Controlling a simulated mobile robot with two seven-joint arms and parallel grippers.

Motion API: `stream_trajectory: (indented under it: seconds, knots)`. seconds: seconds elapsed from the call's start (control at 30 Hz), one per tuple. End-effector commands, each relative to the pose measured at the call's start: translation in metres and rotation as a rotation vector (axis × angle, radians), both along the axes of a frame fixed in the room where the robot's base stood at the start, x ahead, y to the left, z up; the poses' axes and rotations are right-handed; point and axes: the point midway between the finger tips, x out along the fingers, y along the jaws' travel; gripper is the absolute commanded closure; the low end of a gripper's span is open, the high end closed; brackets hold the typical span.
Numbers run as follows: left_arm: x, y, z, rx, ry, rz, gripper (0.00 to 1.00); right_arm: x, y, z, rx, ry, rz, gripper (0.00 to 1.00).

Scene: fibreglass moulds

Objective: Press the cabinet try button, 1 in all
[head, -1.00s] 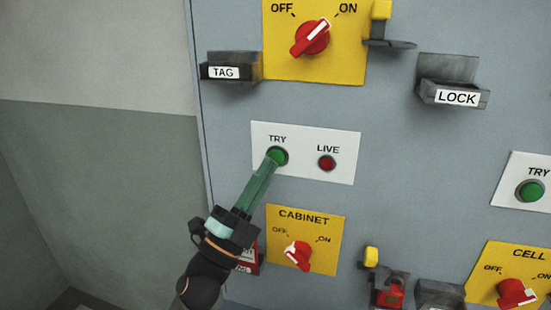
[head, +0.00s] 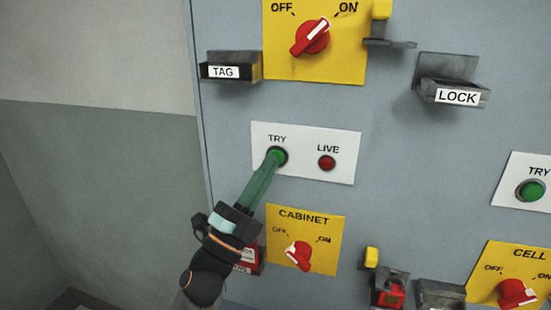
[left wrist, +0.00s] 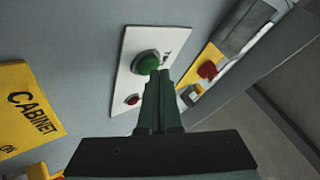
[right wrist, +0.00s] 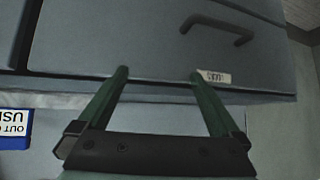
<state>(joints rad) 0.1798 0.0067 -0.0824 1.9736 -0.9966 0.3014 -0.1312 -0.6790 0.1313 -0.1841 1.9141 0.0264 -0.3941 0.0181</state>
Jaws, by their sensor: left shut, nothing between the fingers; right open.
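The cabinet try button (head: 282,156) is a green round button under the word TRY on a white plate (head: 340,140), above the yellow CABINET plate. It also shows in the left wrist view (left wrist: 148,64). My left gripper (head: 273,157) is shut and empty. Its green fingertips overlap the button's lower left in the head view. In the left wrist view the left fingertips (left wrist: 160,74) lie at the button's lower edge; whether they touch it I cannot tell. My right gripper (right wrist: 159,73) is open and empty, seen only in the right wrist view, before a grey drawer-like front.
A red LIVE lamp (head: 327,163) sits right of the button. Below is the CABINET switch (head: 298,256); above is a larger red switch (head: 311,37). TAG (head: 224,72) and LOCK (head: 457,97) holders jut from the panel. Another green TRY button (head: 530,191) is far right.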

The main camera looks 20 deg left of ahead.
Motion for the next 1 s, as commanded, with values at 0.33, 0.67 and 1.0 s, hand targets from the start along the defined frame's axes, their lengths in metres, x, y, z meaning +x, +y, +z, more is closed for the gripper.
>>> stream_trajectory:
  seconds: [0.33, 0.67, 1.0]
  knots:
    - [0.005, 0.0, 0.0, 0.0, 0.0, 0.0, 1.0, 0.0, 0.0, -0.001, 0.0, 0.0, 0.0, 0.0]
    - [0.006, 0.0, 0.0, 0.0, 0.0, 0.0, 1.0, 0.0, 0.0, -0.001, 0.0, 0.0, 0.0, 0.0]
    - [-0.006, 0.0, 0.0, 0.0, 0.001, 0.001, 1.0, 0.0, 0.0, 0.002, 0.0, 0.0, 0.0, 0.0]
